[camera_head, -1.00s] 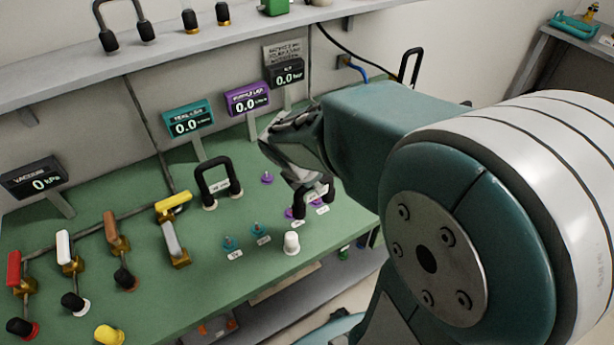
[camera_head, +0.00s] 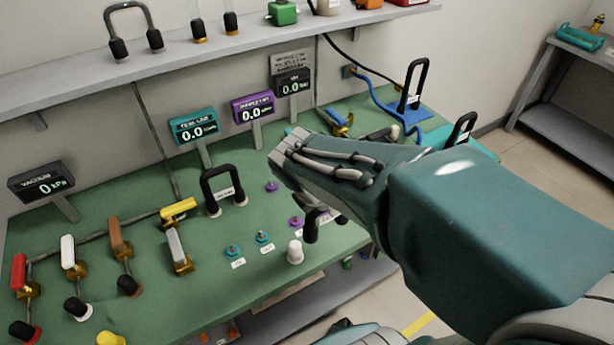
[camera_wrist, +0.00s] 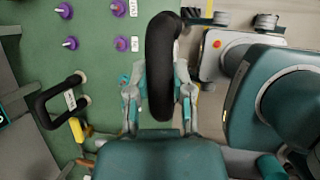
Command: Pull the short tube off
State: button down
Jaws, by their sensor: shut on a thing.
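My gripper (camera_wrist: 160,78) is shut on a black U-shaped short tube (camera_wrist: 160,62), which stands between the fingers in the wrist view. In the head view my gripper (camera_head: 312,200) hides most of this tube; a dark end (camera_head: 311,228) shows below it, over the bench's right part. Purple ports (camera_head: 272,187) stand beside it, and in the wrist view several purple ports (camera_wrist: 70,43) are bare, apart from the tube. Another black U-shaped tube (camera_head: 222,186) with a white label stands on the bench to the left; it also shows in the wrist view (camera_wrist: 42,104).
Teal ports (camera_head: 233,251) and a white cap (camera_head: 295,252) are near the bench's front edge. Coloured valve handles (camera_head: 120,237) line the left. Displays (camera_head: 194,127) stand behind. A blue stand with a black loop (camera_head: 414,85) is at the back right.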

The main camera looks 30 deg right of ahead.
jog(key=shift+r, duration=2.1)
jog(key=shift+r, duration=1.5)
